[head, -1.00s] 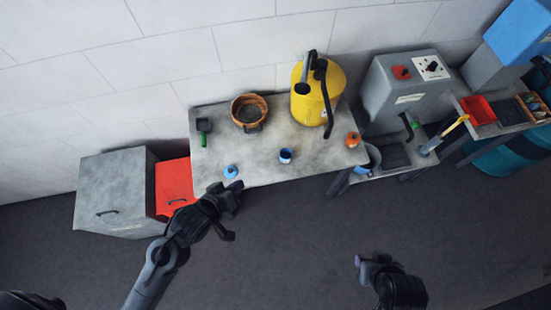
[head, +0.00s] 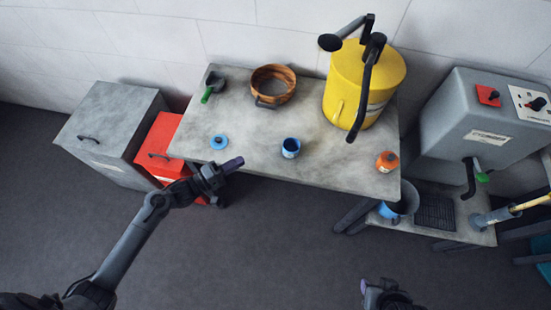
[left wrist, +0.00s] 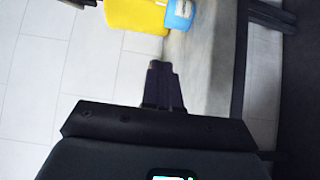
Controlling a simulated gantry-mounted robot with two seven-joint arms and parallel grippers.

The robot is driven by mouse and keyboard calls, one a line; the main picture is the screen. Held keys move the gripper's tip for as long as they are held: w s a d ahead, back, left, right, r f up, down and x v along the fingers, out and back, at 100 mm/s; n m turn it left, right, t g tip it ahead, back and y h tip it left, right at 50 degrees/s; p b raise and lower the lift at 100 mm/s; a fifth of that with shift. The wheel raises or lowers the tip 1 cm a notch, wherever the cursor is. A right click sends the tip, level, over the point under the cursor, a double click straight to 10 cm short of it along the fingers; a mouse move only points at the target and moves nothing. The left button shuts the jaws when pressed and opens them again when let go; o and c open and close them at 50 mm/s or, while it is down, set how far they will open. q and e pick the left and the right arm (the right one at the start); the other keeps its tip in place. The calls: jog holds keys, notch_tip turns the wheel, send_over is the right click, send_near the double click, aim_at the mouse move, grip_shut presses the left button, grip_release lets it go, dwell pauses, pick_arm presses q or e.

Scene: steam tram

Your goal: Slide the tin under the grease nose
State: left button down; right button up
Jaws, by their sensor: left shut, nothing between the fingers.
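The open blue tin (head: 291,148) with a pale label stands upright on the bench near its front edge. It also shows at the top of the left wrist view (left wrist: 180,14). The yellow grease drum (head: 362,85) stands behind it to the right, also seen in the left wrist view (left wrist: 136,14). Its black lever and spout (head: 360,105) run down its front; the tin is left of them, apart. My left gripper (head: 234,164) is shut and empty at the bench's front edge, left of the tin and not touching it. My right gripper (head: 372,290) is partly cut off at the bottom; its jaws are unclear.
On the bench (head: 240,112) are a blue lid (head: 219,142), a green-handled scoop (head: 210,88), a wooden bowl (head: 273,84) and an orange container (head: 387,161). A red box (head: 158,150) and grey cabinet (head: 115,130) stand left. A grey tap unit (head: 480,115) stands right.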

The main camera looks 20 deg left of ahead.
aim_at(291, 148)
pick_arm(q)
jog(key=shift+w+a+f+b, duration=0.2)
jog(key=shift+w+b, duration=0.1)
jog(key=shift+w, duration=0.1)
jog(key=shift+w+a+f+b, duration=0.15)
jog(key=shift+w+f+b, duration=0.05)
jog(key=shift+w+b, duration=0.15)
jog(key=shift+w+d, duration=0.25)
jog(key=shift+d, duration=0.05)
jog(key=b+x, duration=0.1)
jog(key=x, duration=0.7)
jog(key=shift+w+d, duration=0.15)
jog(key=shift+w, duration=0.05)
jog(key=d, duration=0.1)
jog(key=w+d, duration=0.1)
jog(key=d, duration=0.1)
jog(key=shift+b, duration=0.35)
jog(key=shift+d, duration=0.5)
jog(key=shift+w+d+r, duration=0.1)
pick_arm(e)
jog(key=f, duration=0.4)
jog(key=shift+a, duration=0.3)
